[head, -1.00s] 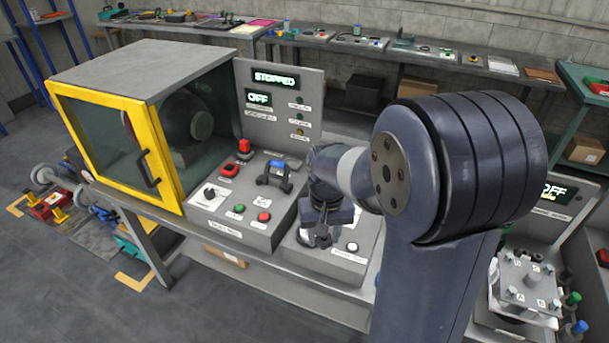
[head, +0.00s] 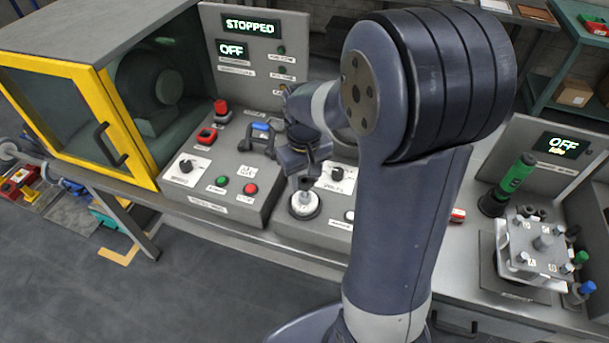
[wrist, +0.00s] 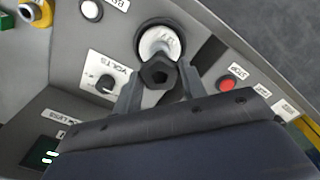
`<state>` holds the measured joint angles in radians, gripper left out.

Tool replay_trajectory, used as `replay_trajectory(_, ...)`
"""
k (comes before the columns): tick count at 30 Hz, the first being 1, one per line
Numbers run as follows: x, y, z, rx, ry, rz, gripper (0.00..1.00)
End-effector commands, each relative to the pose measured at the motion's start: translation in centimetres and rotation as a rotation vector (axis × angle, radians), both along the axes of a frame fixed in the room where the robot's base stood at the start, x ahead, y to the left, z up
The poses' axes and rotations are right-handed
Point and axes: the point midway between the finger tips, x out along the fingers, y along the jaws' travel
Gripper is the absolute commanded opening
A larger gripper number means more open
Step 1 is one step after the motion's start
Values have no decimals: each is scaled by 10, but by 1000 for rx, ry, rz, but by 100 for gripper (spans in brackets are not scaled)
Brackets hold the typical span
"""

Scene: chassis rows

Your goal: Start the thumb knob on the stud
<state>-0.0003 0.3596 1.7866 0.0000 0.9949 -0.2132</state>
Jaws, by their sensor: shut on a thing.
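My gripper (head: 303,183) points down over the control box in the head view. In the wrist view its two fingers (wrist: 160,88) are closed on a dark six-sided piece with a round hole in it, which looks like the thumb knob (wrist: 160,73). Just beyond the knob is a white round part in a dark ring (wrist: 159,41); this white part also shows below my gripper in the head view (head: 304,204). I cannot tell whether the knob touches it. No stud can be made out with certainty; the knob may hide it.
A black dial marked VOLTS (wrist: 104,84) and a red button (wrist: 227,83) sit close to the fingers. A blue-topped handle (head: 259,135) stands to the left of my gripper. A yellow-framed machine (head: 130,130) is at the left. A clamp plate (head: 540,250) stands at the right.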

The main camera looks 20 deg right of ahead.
Motion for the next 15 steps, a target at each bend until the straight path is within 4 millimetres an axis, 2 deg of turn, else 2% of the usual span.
replay_trajectory(15,0,0,1,0,0,586,23)
